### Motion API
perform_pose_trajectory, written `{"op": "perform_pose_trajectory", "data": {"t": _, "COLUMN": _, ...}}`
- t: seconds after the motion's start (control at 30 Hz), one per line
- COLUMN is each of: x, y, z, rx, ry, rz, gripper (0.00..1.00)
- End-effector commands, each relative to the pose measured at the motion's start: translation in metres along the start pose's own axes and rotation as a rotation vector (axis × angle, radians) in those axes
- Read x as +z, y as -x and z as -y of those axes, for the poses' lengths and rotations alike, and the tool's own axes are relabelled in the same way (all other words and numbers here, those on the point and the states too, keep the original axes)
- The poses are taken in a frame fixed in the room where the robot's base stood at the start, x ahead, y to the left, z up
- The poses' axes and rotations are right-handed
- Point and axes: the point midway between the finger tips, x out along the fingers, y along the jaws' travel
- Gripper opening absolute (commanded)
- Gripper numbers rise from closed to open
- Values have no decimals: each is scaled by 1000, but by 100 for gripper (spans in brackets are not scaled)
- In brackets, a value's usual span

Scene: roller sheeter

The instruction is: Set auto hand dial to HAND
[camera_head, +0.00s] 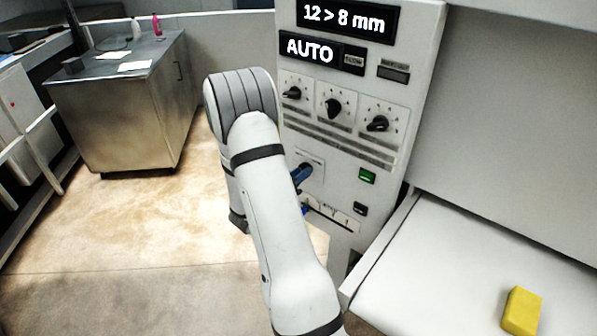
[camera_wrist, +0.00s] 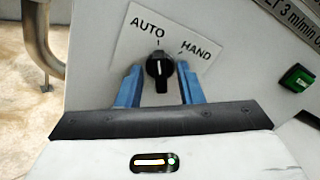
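The auto hand dial (camera_wrist: 159,72) is a black knob on the white panel, seen in the wrist view. Its white mark points straight up at the AUTO tick; the HAND label (camera_wrist: 196,50) is to its upper right. My gripper (camera_wrist: 160,88) is open, with one blue finger on each side of the knob and only narrow gaps; I cannot tell whether they touch it. My arm and the blue fingers (camera_head: 302,176) hide the dial there.
Three black knobs, the middle one (camera_head: 334,107) among them, sit above the dial area. A green button (camera_head: 367,176) is right of my fingers. A yellow block (camera_head: 522,310) lies on the white table (camera_head: 440,250). A steel cabinet (camera_head: 120,125) stands at left, with clear floor before it.

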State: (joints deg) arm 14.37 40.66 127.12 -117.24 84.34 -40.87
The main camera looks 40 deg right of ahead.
Motion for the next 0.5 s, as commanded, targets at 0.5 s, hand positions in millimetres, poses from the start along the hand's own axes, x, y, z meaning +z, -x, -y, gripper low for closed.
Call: {"op": "perform_pose_trajectory", "data": {"t": 0.5, "x": 0, "y": -3, "z": 0, "rx": 0, "ry": 0, "rz": 0, "gripper": 16}}
